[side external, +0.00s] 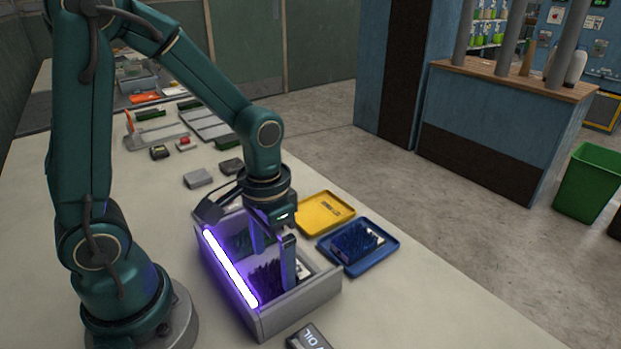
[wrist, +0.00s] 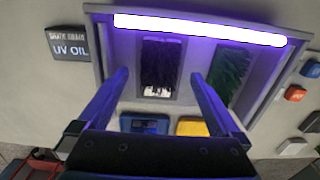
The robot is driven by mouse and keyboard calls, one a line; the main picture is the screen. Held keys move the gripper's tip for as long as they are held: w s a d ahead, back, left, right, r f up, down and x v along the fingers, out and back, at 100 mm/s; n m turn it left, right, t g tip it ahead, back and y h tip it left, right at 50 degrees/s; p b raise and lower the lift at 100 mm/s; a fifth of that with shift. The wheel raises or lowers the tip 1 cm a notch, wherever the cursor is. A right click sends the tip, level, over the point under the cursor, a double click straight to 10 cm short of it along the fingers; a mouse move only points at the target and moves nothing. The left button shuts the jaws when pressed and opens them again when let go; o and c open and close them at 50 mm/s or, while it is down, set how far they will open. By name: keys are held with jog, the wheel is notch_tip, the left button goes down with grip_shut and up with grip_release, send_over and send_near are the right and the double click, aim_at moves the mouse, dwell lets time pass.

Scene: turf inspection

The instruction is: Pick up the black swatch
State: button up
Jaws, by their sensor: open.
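The black swatch (wrist: 160,62), a dark bristly strip on a pale backing, lies inside a grey lamp-lit box (side external: 302,306). In the side view the black swatch (side external: 264,273) is partly hidden by a finger. My gripper (wrist: 160,76) is open and points down into the box. In the wrist view its fingers stand to the left and right of the black swatch, with gaps on both sides. In the side view my gripper (side external: 274,252) is low over the box; its height above the swatch is hard to tell. A green swatch (wrist: 231,75) lies beside the black one.
A glowing violet-white lamp (side external: 231,268) runs along one box wall. A yellow tray (side external: 318,207) and a blue tray (side external: 378,256) holding a dark blue swatch stand beside the box. A UV OIL block (wrist: 69,43) lies nearby. Several small items sit further back.

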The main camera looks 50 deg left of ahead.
aim_at(280, 275)
jog(key=shift+f, duration=1.25)
jog(key=c, duration=1.5)
jog(key=shift+r, duration=0.1)
